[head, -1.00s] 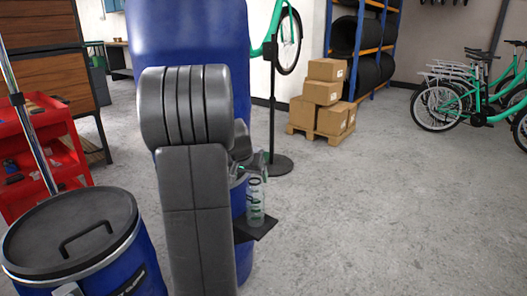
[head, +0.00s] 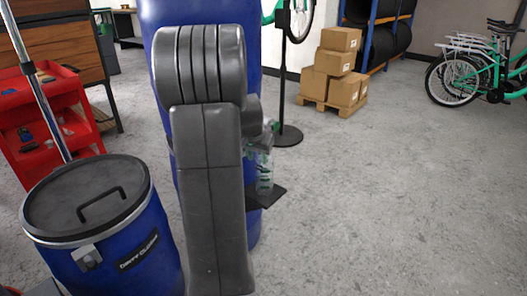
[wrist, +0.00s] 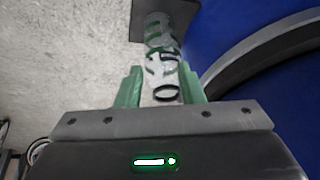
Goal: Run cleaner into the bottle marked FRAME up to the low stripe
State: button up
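A clear bottle (head: 264,180) with green markings stands upright at a small black ledge (head: 271,194) on the side of the tall blue drum (head: 158,72). The wrist view shows the bottle (wrist: 162,48) from its mouth end, the ledge (wrist: 172,10) beyond it. I cannot read its name or find the low stripe. My gripper (wrist: 160,78) has its green fingers on either side of the bottle's mouth end; whether they touch it is unclear. In the head view it (head: 262,143) is partly hidden by my arm. No tap or liquid level is discernible.
A smaller lidded blue drum (head: 150,245) stands at front left, near a red tool cart (head: 50,140). Boxes (head: 330,70) on a pallet and a bike stand (head: 287,125) are behind. Green bikes (head: 460,75) stand at far right. The floor at right is clear.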

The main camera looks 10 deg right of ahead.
jog(key=s+a+f+g+y, duration=0.1)
jog(key=s, duration=0.1)
jog(key=s+a+f+m+g+y+p, duration=0.1)
jog(key=s+a, duration=0.1)
jog(key=s+a+f+m+p, duration=0.1)
jog(key=s+f, duration=0.1)
jog(key=shift+a+g+y, duration=0.15)
jog(key=shift+g+y, duration=0.25)
grip_shut()
jog(key=s+a+f+m+g+y+p, duration=0.1)
jog(key=s+a+m+g+y+p, duration=0.25)
jog(key=s+a+y, duration=0.55)
jog(key=a+r+m+t+y+p, duration=0.4)
jog(key=a+r+y, duration=0.4)
jog(key=a+r, duration=0.4)
jog(key=s+a+m+p, duration=0.1)
jog(key=a+m, duration=0.1)
jog(key=shift+a+r+m, duration=0.3)
jog(key=shift+a+m, duration=0.05)
jog(key=shift+a, duration=0.05)
jog(key=shift+d, duration=0.1)
